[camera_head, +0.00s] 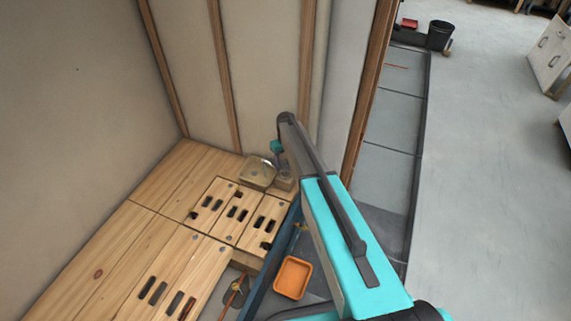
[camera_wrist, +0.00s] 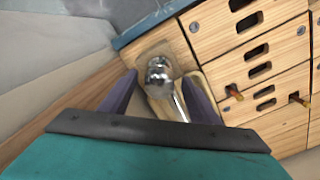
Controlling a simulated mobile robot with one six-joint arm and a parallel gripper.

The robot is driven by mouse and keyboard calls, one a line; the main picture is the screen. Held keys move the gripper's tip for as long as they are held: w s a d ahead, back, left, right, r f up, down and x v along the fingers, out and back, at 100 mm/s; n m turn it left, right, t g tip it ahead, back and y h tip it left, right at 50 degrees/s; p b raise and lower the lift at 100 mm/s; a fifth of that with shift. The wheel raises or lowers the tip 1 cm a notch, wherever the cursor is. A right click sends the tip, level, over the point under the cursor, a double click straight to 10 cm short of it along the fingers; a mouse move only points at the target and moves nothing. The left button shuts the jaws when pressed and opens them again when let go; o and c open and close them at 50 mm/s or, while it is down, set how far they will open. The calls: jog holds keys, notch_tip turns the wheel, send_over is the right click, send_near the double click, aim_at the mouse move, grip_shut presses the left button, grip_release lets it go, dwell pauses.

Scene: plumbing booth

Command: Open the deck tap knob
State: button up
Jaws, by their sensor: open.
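The deck tap is chrome, with a rounded knob (camera_wrist: 159,73) on top and a shiny body (camera_wrist: 175,104) running toward the bottom of the wrist view. It stands by a pale wooden block at the deck's edge. My gripper (camera_wrist: 160,80) is open, its two dark fingers on either side of the knob in that view. Whether either finger touches the knob, I cannot tell. In the head view my arm reaches down to the deck's far right corner, and the fingers and knob cannot be made out clearly there.
The wooden deck (camera_head: 95,245) has slotted panels (camera_head: 237,213) with small dark fittings. A pale, shallow basin (camera_head: 258,172) sits close to my gripper at the back. Stud walls (camera_head: 265,75) rise behind. An orange tray (camera_head: 293,278) lies below the deck's right edge. Grey floor (camera_head: 480,180) is open at right.

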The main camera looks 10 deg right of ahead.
aim_at(285, 162)
notch_tip(285, 162, up, 13)
jog(key=shift+r, duration=0.2)
dwell(0.4)
jog(key=shift+w, duration=0.1)
dwell(0.3)
